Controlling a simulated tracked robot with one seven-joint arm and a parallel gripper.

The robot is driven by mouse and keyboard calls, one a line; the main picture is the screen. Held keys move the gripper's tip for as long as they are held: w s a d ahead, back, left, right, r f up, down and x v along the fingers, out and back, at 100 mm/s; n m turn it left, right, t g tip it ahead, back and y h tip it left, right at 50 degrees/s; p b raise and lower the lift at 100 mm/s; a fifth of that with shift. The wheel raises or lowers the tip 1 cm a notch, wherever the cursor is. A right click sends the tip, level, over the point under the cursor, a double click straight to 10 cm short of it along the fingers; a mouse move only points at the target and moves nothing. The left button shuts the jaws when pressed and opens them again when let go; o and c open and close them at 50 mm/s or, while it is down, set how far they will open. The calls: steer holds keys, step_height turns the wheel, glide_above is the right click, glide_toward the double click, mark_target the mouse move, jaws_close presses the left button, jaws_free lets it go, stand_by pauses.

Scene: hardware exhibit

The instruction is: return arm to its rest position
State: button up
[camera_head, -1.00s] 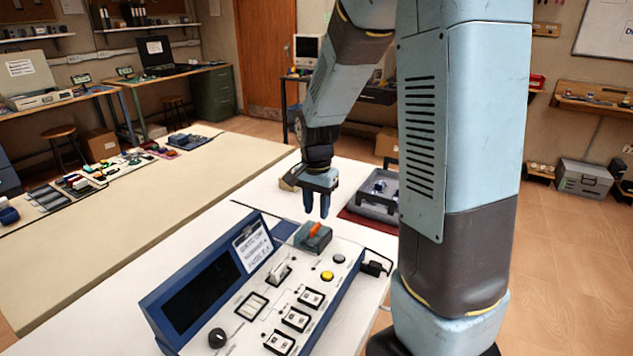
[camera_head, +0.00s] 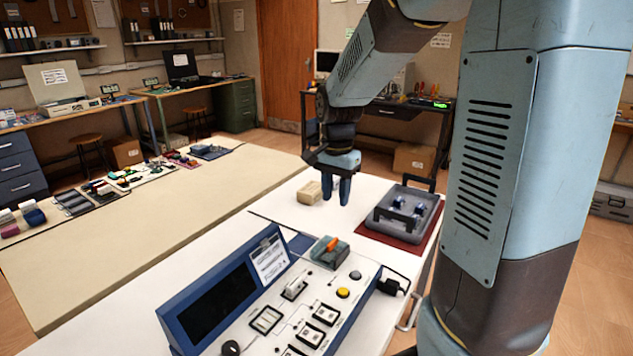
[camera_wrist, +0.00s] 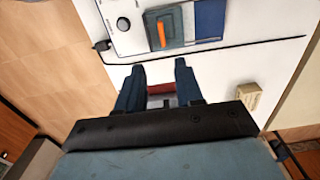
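My gripper (camera_head: 337,190) hangs fingers-down over the white table in the head view, between a small beige block (camera_head: 309,193) and a grey tray (camera_head: 437,206). In the wrist view my gripper (camera_wrist: 160,69) shows two blue fingers standing apart with nothing held between them. The control panel (camera_head: 300,322) with its orange-handled switch (camera_head: 332,244) stands nearer the head camera, clear of the fingers. The orange handle also shows at the top of the wrist view (camera_wrist: 161,36). The arm is bent, with its forearm reaching down to the table.
The grey tray holds small dark parts and stands on a red mat (camera_head: 390,240). A black plug (camera_head: 391,287) and cable are at the panel's right side. A long beige table (camera_head: 130,245) with several parts lies left. Open wooden floor shows at right.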

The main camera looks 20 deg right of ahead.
steer(key=s+d+r+n+t, duration=0.1)
steer(key=s+r+n, duration=0.3)
steer(key=s, duration=0.5)
steer(key=s+r+n+t, duration=0.4)
steer(key=s+r, duration=0.3)
steer(key=s, duration=0.3)
steer(key=shift+s+d+r+n+t, duration=0.15)
steer(key=shift+s+d+n+t, duration=0.2)
steer(key=shift+n, duration=0.45)
